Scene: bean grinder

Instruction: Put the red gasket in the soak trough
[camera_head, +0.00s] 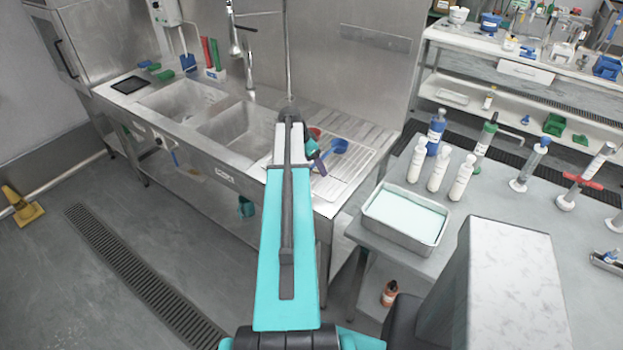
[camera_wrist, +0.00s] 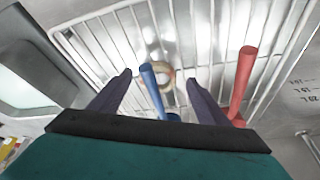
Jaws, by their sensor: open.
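My gripper is open in the wrist view (camera_wrist: 158,78), its two dark fingers pointing at a wire rack (camera_wrist: 100,42). In the head view, my arm largely hides the gripper over the drainboard right of the sinks. A small ring (camera_wrist: 167,74), beige with a reddish edge, shows between the fingertips beyond a blue handle; I cannot tell for sure that it is the red gasket. In the head view, a small red thing (camera_head: 315,132) shows beside my arm. A metal trough of pale green liquid (camera_head: 405,214), apparently the soak trough, stands on the right-hand table.
A blue handle (camera_wrist: 151,88) stands up between my fingers, and a red handle (camera_wrist: 243,82) stands right of them. White bottles (camera_head: 437,172) stand behind the trough. Two sink basins (camera_head: 240,128) lie left of my arm.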

